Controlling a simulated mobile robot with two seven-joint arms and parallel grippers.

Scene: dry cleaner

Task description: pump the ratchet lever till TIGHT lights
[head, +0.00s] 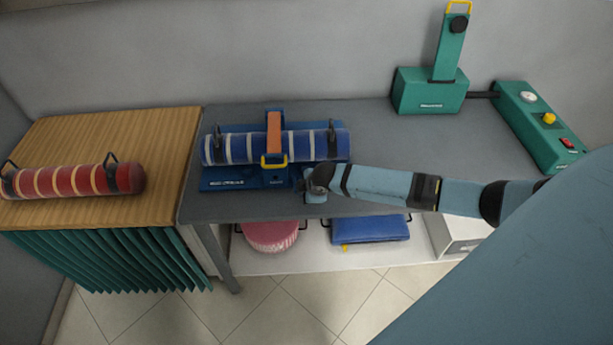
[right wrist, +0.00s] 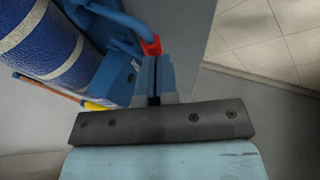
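A blue rolled bundle (head: 225,148) with pale bands lies in a blue strapping stand (head: 235,182) on the grey counter. An orange strap (head: 274,135) crosses over it, with a yellow handle (head: 273,163) at the front. My right gripper (head: 312,184) is low at the stand's front right. In the right wrist view its fingers (right wrist: 155,75) look shut, with tips at or touching the red end (right wrist: 151,46) of a blue lever (right wrist: 115,20); no grip on it shows. No lit TIGHT lamp can be made out. My left gripper is out of view.
A red banded roll (head: 75,181) lies on the wooden table (head: 150,140) at left. A green device (head: 430,92) and a green button box (head: 540,125) stand at the counter's right. A lower shelf (head: 315,250) holds pink and blue bundles.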

